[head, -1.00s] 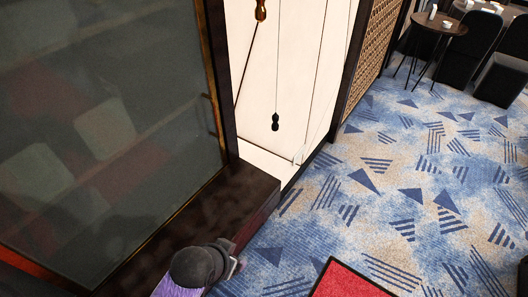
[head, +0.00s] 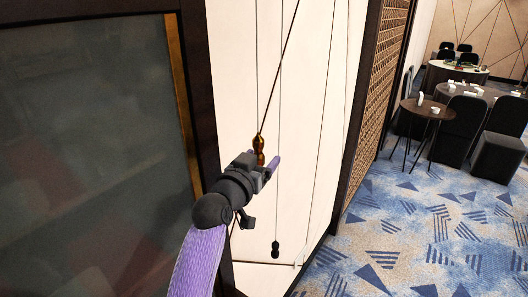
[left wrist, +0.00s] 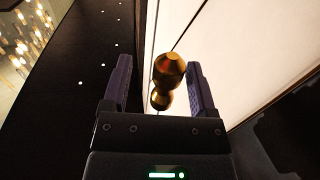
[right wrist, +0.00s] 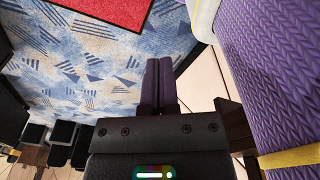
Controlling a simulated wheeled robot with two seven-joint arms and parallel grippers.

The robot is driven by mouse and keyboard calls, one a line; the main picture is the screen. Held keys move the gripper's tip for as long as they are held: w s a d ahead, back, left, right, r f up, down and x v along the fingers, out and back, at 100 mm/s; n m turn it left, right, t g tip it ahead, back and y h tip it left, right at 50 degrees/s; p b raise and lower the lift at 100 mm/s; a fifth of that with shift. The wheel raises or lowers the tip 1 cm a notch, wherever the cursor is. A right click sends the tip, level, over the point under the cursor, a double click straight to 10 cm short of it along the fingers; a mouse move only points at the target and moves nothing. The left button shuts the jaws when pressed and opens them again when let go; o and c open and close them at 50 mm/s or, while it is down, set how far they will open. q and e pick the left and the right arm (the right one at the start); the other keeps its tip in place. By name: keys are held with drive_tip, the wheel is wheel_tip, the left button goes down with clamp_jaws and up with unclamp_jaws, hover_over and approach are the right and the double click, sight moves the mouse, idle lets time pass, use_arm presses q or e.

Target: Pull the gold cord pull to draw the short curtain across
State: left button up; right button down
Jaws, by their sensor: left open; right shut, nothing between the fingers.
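The gold cord pull (head: 259,147) hangs on a dark cord in front of a pale panel. In the left wrist view the gold pull (left wrist: 167,80) is between the two open fingers, nearer the right one. My left gripper (head: 268,168) is open at the pull, and part of the pull's lower end is hidden by it. I cannot tell whether a finger touches it. A dark pull (head: 275,249) hangs lower on another cord. My right gripper (right wrist: 151,82) is shut and empty over the carpet. I cannot make out the short curtain for certain.
A dark-framed glass cabinet (head: 100,150) stands close on the left. A woven lattice panel (head: 388,85) edges the alcove on the right. The patterned carpet (head: 400,245) is open, with a small round table (head: 428,110) and dark chairs farther back.

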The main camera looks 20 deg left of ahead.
use_arm(q)
drive_tip(key=shift+w+a+f, duration=0.1)
drive_tip(key=shift+w+a, duration=0.05)
drive_tip(key=shift+w, duration=1.1)
drive_tip(key=shift+s, duration=0.1)
drive_tip(key=shift+c, duration=0.5)
drive_tip(key=shift+w, duration=0.2)
drive_tip(key=c, duration=0.5)
clamp_jaws()
use_arm(e)
drive_tip(key=shift+w+a+r, duration=0.15)
drive_tip(key=shift+w+a, duration=0.2)
drive_tip(key=shift+w, duration=0.45)
drive_tip(key=shift+d, duration=0.15)
